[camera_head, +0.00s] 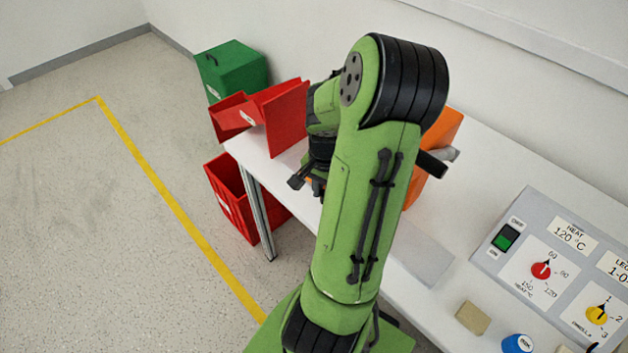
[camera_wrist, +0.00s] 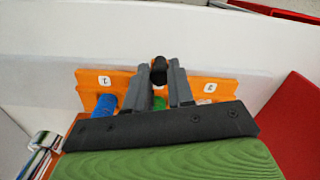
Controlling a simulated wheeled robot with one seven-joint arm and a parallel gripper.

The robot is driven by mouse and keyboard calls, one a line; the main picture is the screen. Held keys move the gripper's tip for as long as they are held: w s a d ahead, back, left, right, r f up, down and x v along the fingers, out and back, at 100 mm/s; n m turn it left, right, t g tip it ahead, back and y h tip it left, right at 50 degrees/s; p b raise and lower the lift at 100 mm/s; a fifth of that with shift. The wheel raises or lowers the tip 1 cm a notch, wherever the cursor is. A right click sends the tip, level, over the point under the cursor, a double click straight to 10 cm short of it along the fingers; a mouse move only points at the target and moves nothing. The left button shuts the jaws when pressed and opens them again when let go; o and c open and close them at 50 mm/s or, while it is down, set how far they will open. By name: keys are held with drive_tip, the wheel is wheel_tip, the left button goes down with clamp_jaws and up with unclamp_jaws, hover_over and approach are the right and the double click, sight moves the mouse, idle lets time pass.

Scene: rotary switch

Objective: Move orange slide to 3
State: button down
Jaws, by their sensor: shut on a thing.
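The orange slide (camera_wrist: 205,88) spans the wrist view as an orange panel with white number labels near both ends; the digits are too small to read surely. In the head view its orange body (camera_head: 443,130) shows only partly behind my arm. My gripper (camera_wrist: 158,82) is in front of the panel's middle, its fingers closed around a dark round knob (camera_wrist: 158,70). A blue piece (camera_wrist: 105,104) and a green piece (camera_wrist: 159,103) show partly at the panel, beside and between the fingers. The panel's lower part is hidden by my gripper.
A red chute (camera_head: 285,115) stands left on the white table (camera_head: 480,150), with a green bin (camera_head: 235,68) and a red bin (camera_head: 226,190) by it. A grey control panel (camera_head: 520,235) with dials, a tan block (camera_head: 472,318) and a blue cylinder (camera_head: 517,344) are right.

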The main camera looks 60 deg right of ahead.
drive_tip(key=shift+s, duration=0.3)
drive_tip(key=c, duration=1)
unclamp_jaws()
